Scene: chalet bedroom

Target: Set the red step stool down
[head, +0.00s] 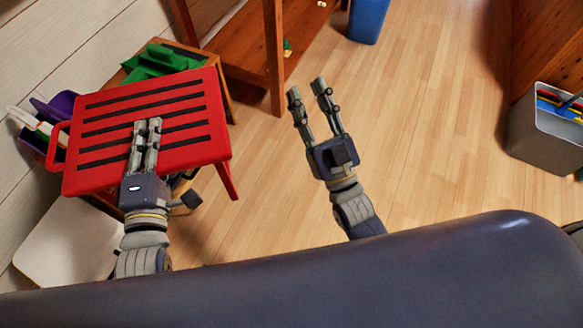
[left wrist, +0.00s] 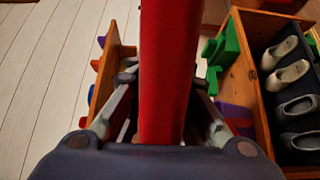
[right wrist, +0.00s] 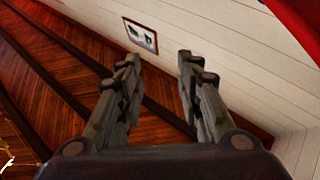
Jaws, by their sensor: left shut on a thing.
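The red step stool (head: 95,160) with black grip stripes is at the left in the head view. Its top faces my camera, a side handle shows at its left edge and one leg points down at its right. My left gripper (head: 148,124) lies over the stool top and is shut on the stool. In the left wrist view, a red part of the stool (left wrist: 163,60) runs between the two fingers. What is under the stool is mostly hidden. My right gripper (head: 307,88) is open and empty above the floor, well to the right of the stool; its spread fingers also show in the right wrist view (right wrist: 157,70).
A wooden rack (left wrist: 250,65) with shoes and green things (head: 158,62) is close behind the stool. Purple things (head: 55,107) and a pale flat panel (head: 65,245) are at the left. A blue bin (head: 368,20) and grey bin (head: 540,130) stand farther off. The middle floor (head: 430,120) is clear.

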